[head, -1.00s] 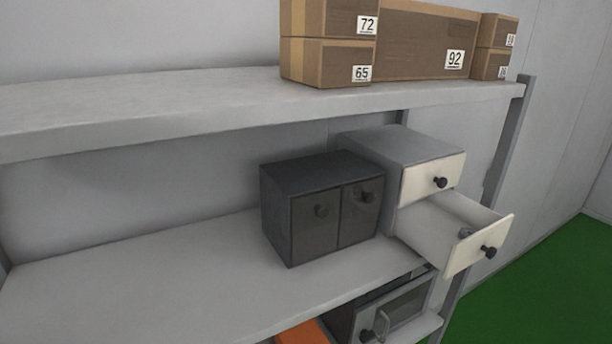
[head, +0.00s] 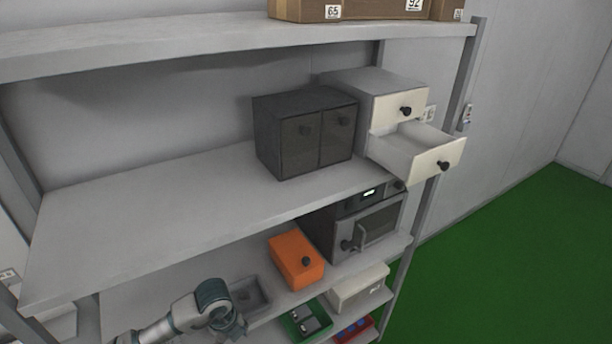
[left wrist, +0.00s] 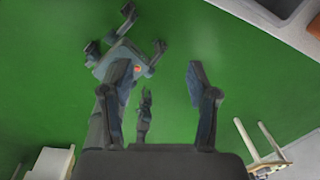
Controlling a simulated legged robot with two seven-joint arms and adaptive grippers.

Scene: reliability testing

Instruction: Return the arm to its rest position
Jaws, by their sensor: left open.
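My left arm (head: 185,316) enters the head view at the bottom left, with a teal-banded joint in front of the lower shelf. Its fingers are not clear there. In the left wrist view my left gripper (left wrist: 158,70) is open and empty, its two dark fingers spread over the green floor (left wrist: 230,85). My right arm and gripper cannot be made out in either view.
The shelf rack holds a dark two-door cabinet (head: 305,132) and a white drawer unit (head: 385,92) with its lower drawer (head: 425,152) pulled out. Below are a microwave (head: 362,228), an orange box (head: 296,258), a grey tray (head: 252,297) and a green bin (head: 305,320).

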